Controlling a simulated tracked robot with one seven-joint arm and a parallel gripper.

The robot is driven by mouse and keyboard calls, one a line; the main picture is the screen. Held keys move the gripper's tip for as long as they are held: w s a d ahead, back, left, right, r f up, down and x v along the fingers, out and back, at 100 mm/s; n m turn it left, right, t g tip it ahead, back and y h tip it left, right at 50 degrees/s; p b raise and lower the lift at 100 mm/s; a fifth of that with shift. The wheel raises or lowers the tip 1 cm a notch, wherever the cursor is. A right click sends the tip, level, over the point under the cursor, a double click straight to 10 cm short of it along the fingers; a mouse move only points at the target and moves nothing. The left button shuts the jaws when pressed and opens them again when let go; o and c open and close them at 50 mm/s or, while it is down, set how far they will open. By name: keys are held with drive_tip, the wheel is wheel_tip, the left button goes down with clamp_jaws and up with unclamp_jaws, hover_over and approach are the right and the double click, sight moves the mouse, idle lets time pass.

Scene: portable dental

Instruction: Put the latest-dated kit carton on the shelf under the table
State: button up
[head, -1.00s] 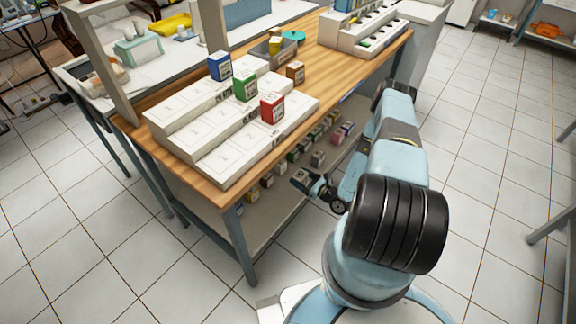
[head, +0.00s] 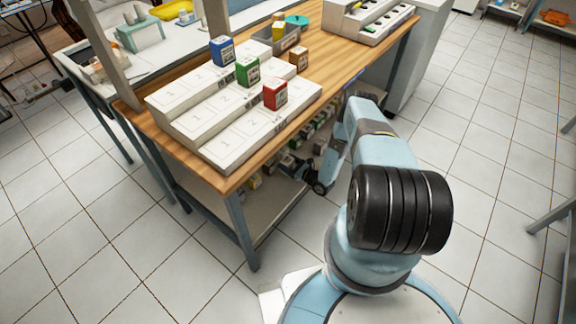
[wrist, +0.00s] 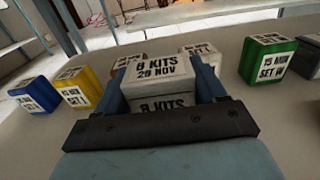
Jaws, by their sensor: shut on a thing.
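My gripper (wrist: 161,82) is shut on a pale grey-white kit carton (wrist: 158,68), whose top label reads "8 KITS 20 NOV". The carton is upright between the two fingers. In the head view my gripper (head: 291,165) reaches in under the tabletop, over the lower shelf (head: 262,205), and the table edge partly hides it. The wrist view also shows the grey shelf surface (wrist: 50,150). I cannot tell whether the carton touches the shelf.
On the shelf stand a blue carton (wrist: 35,95), a yellow one (wrist: 77,88) and a green one (wrist: 267,60), with others behind the held carton.

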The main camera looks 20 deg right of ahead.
drive_tip(key=shift+f, duration=0.7)
drive_tip(key=shift+f, duration=0.1)
drive_tip(key=o, duration=1.1)
drive_tip(key=shift+c, duration=0.2)
drive_tip(key=v, duration=1.1)
drive_tip(key=shift+d, duration=0.1)
drive_tip(key=shift+s+d, duration=0.2)
drive_tip(key=shift+s, duration=0.25)
